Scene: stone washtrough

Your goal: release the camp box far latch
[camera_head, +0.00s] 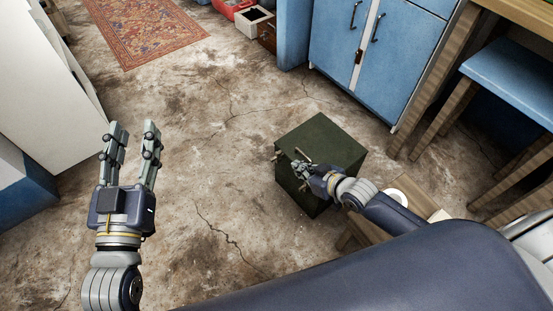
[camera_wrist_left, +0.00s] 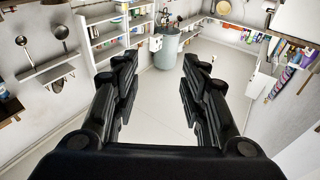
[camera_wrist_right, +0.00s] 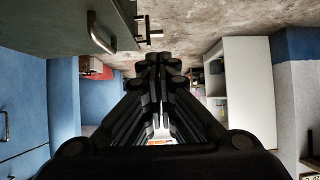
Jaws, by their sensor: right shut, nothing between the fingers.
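The camp box (camera_head: 326,138) is a dark green box, standing right of centre in the head view. Its dark side is at the upper left of the right wrist view (camera_wrist_right: 62,22). A small metal latch (camera_head: 277,157) sticks out at the far left end of its front face; a metal latch also shows just above the fingertips in the right wrist view (camera_wrist_right: 150,37). A metal handle (camera_wrist_right: 99,33) is beside it. My right gripper (camera_head: 298,168) is shut and empty at the box's front face; contact is unclear. My left gripper (camera_head: 134,126) is open and empty, away from the box.
Blue cabinets (camera_head: 352,55) stand behind the box, and a blue stool (camera_head: 512,72) is at the right. A low wooden piece (camera_head: 418,192) is beside my right arm. The concrete floor (camera_head: 215,120) left of the box is clear, with a rug (camera_head: 140,28) at the back.

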